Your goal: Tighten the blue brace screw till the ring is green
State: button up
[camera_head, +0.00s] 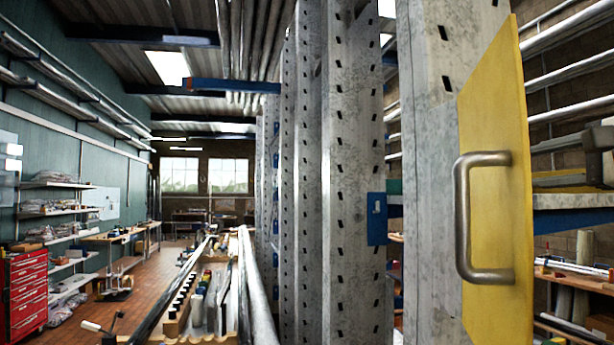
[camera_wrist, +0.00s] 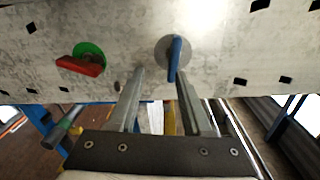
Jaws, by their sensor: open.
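In the wrist view, the blue brace screw (camera_wrist: 174,60) is an upright blue bar handle on a round grey disc (camera_wrist: 162,53) on a galvanised steel face. No green shows around it. My gripper (camera_wrist: 160,74) is open and empty, its two fingers pointing at the steel face. The lower end of the blue bar appears between the fingertips, close to the right one. I cannot tell whether they touch or how deep the gap is. My gripper and the blue screw cannot be made out in the head view.
A red handle (camera_wrist: 80,65) on a green disc (camera_wrist: 92,50) sits left of the blue screw. In the head view, perforated steel columns (camera_head: 352,150) stand beside a yellow panel (camera_head: 500,120) with a metal handle (camera_head: 462,215). A red tool chest (camera_head: 24,290) stands far left.

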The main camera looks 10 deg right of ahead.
notch_tip(320, 180, up, 2)
jog(key=shift+w+a+t, duration=0.1)
jog(key=shift+w+t, duration=0.05)
jog(key=shift+t, duration=0.15)
jog(key=shift+w+a+p, duration=0.15)
jog(key=shift+w+p, duration=0.15)
jog(key=shift+w, duration=1.35)
jog(key=shift+w+a+p, duration=0.15)
jog(key=shift+w+p, duration=0.15)
jog(key=shift+w, duration=1.3)
grip_shut()
